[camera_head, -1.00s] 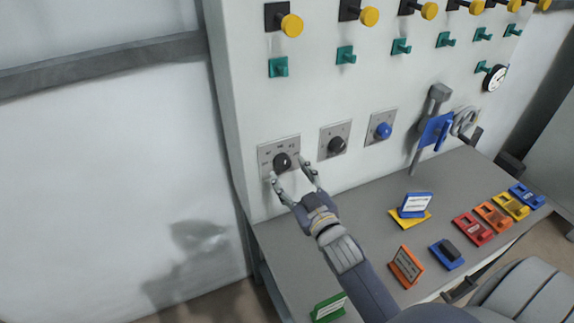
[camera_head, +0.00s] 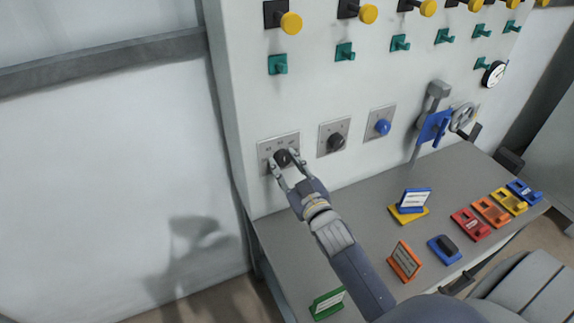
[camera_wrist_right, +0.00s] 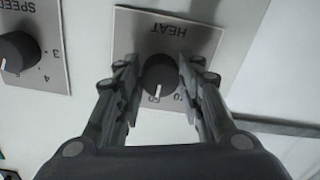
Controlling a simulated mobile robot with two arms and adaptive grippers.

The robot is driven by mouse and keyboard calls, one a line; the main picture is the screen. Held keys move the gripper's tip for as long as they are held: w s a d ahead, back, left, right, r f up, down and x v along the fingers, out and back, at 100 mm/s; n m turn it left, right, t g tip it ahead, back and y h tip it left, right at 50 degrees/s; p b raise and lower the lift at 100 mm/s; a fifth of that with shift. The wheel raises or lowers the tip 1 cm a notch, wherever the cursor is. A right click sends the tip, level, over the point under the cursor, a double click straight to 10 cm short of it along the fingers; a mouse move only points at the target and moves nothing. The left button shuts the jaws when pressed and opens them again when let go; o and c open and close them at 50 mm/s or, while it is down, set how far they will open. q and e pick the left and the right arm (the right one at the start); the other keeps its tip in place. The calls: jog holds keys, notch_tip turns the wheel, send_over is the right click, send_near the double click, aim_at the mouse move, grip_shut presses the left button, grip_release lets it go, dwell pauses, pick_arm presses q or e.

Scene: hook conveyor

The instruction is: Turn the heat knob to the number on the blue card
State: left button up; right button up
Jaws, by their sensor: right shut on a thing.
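The black heat knob (camera_head: 282,157) is on a grey plate at the panel's lower left. In the right wrist view the knob (camera_wrist_right: 160,75) is under the upside-down word HEAT. Its white mark points down the picture, close to a numeral that looks like 50; another numeral is partly hidden by a finger. My right gripper (camera_head: 282,164) is shut on the knob, a finger on each side. The blue card (camera_head: 415,201) stands tilted on a yellow base on the bench; its writing is too small to read. My left gripper is not in view.
A speed knob (camera_wrist_right: 15,52) and a blue knob (camera_head: 383,127) are right of the heat knob in the head view. An orange card (camera_head: 405,262) and a green card (camera_head: 328,304) stand on the bench (camera_head: 362,212). Yellow knobs and green hooks are above.

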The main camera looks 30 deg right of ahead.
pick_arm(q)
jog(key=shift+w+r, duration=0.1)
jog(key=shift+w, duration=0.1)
pick_arm(e)
jog(key=shift+m, duration=0.3)
jog(key=shift+r+m+p, duration=0.1)
jog(key=shift+m+p, duration=0.3)
jog(key=shift+m, duration=0.1)
jog(key=shift+m+p, duration=0.35)
jog(key=shift+m, duration=0.35)
jog(key=m+p, duration=0.1)
jog(key=m, duration=0.2)
jog(key=shift+a, duration=0.1)
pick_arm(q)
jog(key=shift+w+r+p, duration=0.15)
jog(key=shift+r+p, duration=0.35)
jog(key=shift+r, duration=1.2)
pick_arm(e)
jog(key=shift+m, duration=1.3)
jog(key=o, duration=1.1)
jog(key=shift+w, duration=0.1)
jog(key=shift+c, duration=0.2)
